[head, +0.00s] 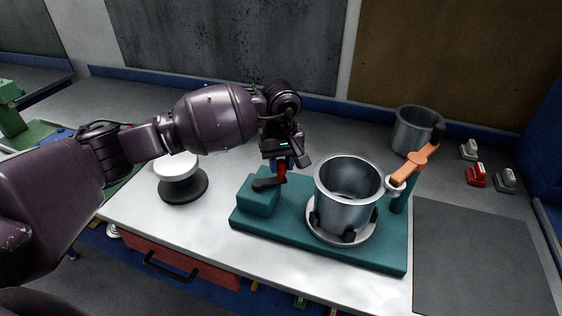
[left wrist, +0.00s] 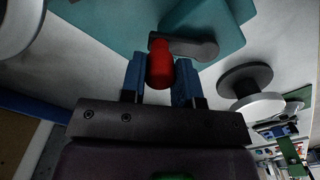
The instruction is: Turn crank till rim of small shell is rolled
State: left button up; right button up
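A teal rolling machine (head: 290,235) sits on the light table. A grey metal shell (head: 347,197) stands upright in its black-jawed round chuck (head: 322,233). An orange roller arm (head: 415,165) slants down to a pale roller (head: 394,188) at the shell's right rim; whether they touch is unclear. A dark crank (head: 264,184) with a red knob (head: 281,172) is on the teal box at the left. My left gripper (head: 282,165) is on that knob. In the left wrist view its blue fingers (left wrist: 160,80) close on both sides of the red knob. My right gripper is not in view.
A second grey shell (head: 413,131) stands behind the machine. A white-topped black stand (head: 180,178) is at the left. Several small blocks, one red (head: 476,175), lie at the right. A dark mat (head: 480,260) at the front right is bare.

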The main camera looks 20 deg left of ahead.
pick_arm(q)
grip_shut()
